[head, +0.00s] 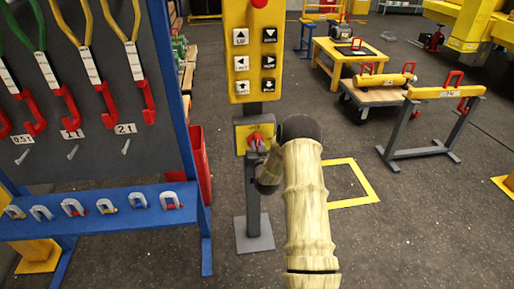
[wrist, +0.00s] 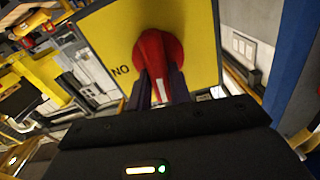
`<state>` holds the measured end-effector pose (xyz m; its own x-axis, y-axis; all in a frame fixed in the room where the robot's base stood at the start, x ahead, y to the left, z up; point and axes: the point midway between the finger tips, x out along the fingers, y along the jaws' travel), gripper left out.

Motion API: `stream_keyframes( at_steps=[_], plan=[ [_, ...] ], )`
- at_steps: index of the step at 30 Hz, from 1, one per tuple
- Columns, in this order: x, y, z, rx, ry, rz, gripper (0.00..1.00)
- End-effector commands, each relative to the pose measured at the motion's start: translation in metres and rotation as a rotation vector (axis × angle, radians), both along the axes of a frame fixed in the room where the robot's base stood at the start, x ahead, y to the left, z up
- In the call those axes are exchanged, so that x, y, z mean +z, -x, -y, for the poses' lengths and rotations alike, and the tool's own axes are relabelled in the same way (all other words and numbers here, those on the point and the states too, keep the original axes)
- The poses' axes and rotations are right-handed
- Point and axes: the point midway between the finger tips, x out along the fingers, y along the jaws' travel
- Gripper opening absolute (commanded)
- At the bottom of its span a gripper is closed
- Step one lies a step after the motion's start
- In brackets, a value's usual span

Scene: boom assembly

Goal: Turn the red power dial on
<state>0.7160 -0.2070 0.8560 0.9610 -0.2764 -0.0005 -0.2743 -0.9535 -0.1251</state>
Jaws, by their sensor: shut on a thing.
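The red power dial (wrist: 158,52) sits on a yellow plate (wrist: 105,30) in the wrist view, with part of a label reading "NO" beside it as seen from there. In the head view the dial (head: 254,141) shows on the small yellow box (head: 241,128) low on the grey post, partly hidden by my arm. My gripper (wrist: 160,88) is shut on the dial, with its two dark fingers on either side of the dial's grip. A white mark shows on the grip between the fingers. In the head view my gripper is mostly hidden behind my wrist.
A yellow button panel (head: 256,62) is above the dial on the same post. A blue-framed rack (head: 185,120) with hanging slings and a shackle shelf (head: 100,212) stands close on the left. Floor around the yellow floor square (head: 372,192) is clear.

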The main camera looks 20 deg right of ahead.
Motion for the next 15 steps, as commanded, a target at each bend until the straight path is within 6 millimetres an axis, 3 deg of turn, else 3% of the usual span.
stream_keyframes(
  at_steps=[15],
  plan=[
    [-0.0055,0.0017,0.0051,-0.001,-0.424,0.123,0.00]
  ],
)
